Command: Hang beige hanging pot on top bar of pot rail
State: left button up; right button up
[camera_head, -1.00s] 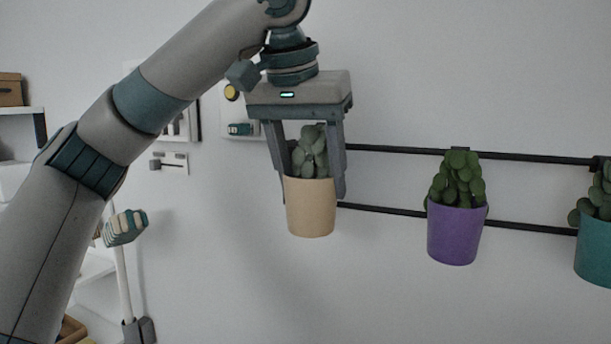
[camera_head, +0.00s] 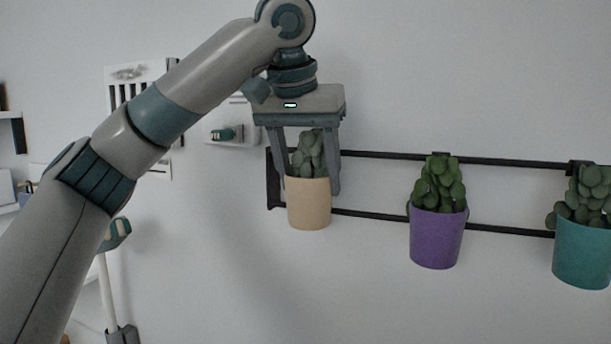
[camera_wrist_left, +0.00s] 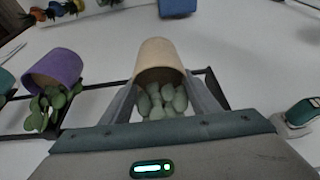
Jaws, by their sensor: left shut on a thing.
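The beige hanging pot (camera_head: 309,205) holds a pale green plant and is upright in front of the left end of the pot rail. My left gripper (camera_head: 306,185) points down and is shut on the pot, one finger on each side. The left wrist view shows the beige pot (camera_wrist_left: 158,58) between the fingers (camera_wrist_left: 160,92). The pot rail's black top bar (camera_head: 380,156) runs behind the gripper. The lower bar (camera_head: 385,214) passes behind the pot. I cannot tell whether the pot touches the rail. My right gripper is not in view.
A purple pot (camera_head: 437,240) hangs on the rail to the right, with a teal pot (camera_head: 583,250) further right. The rail between the beige and purple pots is free. A small wall panel (camera_head: 232,134) with a teal item is left of the gripper.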

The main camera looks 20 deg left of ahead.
pick_arm(q)
jog(key=shift+f+b, duration=0.55)
jog(key=shift+f, duration=0.6)
jog(key=o, duration=1.5)
jog(key=shift+c, duration=0.2)
jog(key=shift+s+r, duration=0.1)
jog(key=shift+r, duration=0.05)
jog(key=shift+s+r, duration=0.2)
jog(key=shift+r, duration=0.3)
jog(key=b+v, duration=0.2)
jog(key=v, duration=1.4)
